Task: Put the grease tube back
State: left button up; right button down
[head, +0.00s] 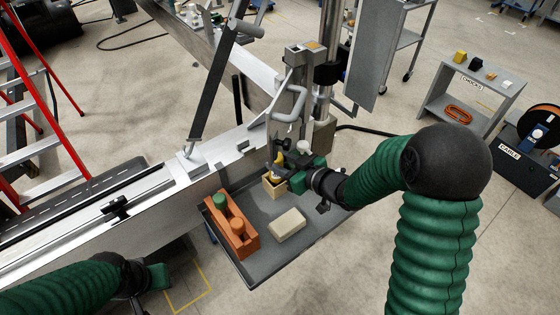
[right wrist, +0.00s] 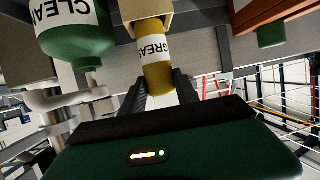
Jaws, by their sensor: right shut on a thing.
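The grease tube (right wrist: 156,62) is yellow with a white label and sits between the two fingers of my right gripper (right wrist: 160,92), which is shut on it. The wrist picture looks inverted. One end of the tube overlaps a small tan wooden box (right wrist: 151,21); I cannot tell how deep it is inside. In the head view the right gripper (head: 285,168) is just above that tan box (head: 274,188), with a little of the yellow tube (head: 279,160) showing. My left gripper (head: 157,278) is low at the left, away from the tray; its finger opening is unclear.
A grey tray (head: 262,262) carries an orange holder (head: 246,247) with green and orange pieces, and a pale block (head: 286,223). A green bottle labelled CLEA... (right wrist: 75,30) is close beside the tube. A metal column (head: 328,80) stands behind the right gripper.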

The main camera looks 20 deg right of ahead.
notch_tip(320, 180, down, 2)
jog(key=shift+a+f+b, duration=0.1)
jog(key=shift+b, duration=0.35)
jog(key=shift+w+f, duration=0.15)
jog(key=shift+f, duration=0.15)
jog(key=c, duration=0.9)
grip_release()
jog(key=v, duration=1.2)
jog(key=d+f+m+g+h, duration=0.2)
jog(key=d+f+h, duration=0.2)
jog(key=h, duration=0.1)
jog(key=s+a+f+m+g, duration=0.1)
jog(key=s+a+g, duration=0.1)
jog(key=s, duration=0.2)
jog(key=s+a+f+m+g, duration=0.1)
jog(key=s+a+g, duration=0.1)
jog(key=s+g, duration=0.1)
jog(key=s+a+f+m+g+h, duration=0.1)
jog(key=s+a+g, duration=0.1)
jog(key=s, duration=0.3)
jog(key=shift+s+g, duration=0.3)
jog(key=shift+s, duration=0.1)
